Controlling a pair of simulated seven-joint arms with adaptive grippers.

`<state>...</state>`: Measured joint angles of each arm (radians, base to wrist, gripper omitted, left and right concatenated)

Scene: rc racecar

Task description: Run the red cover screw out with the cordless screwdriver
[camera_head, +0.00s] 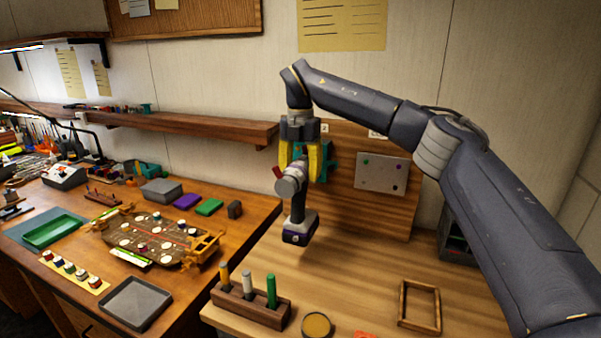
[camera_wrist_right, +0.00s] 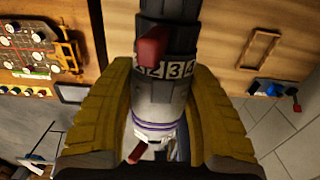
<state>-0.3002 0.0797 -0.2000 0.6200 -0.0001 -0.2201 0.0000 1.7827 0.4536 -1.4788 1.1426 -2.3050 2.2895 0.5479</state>
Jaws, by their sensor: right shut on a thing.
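My right gripper (camera_head: 300,167) is shut on the cordless screwdriver (camera_head: 297,206), held in the air above the right-hand workbench. The screwdriver is grey and black, with its handle and battery hanging down. In the right wrist view, the yellow fingers lie on both sides of its grey body (camera_wrist_right: 155,102), which has a numbered collar and a red part. A grey plate (camera_head: 381,174) with small coloured dots stands on an upright wooden board, right of the tool and apart from it. I cannot make out the red cover screw for certain. My left gripper is out of view.
A wooden holder (camera_head: 250,307) with several upright handles, a round dish (camera_head: 317,325) and an empty wooden frame (camera_head: 419,305) are on the right bench. A teal bracket (camera_head: 328,160) is behind the gripper. The left bench holds a chassis (camera_head: 152,238) and trays.

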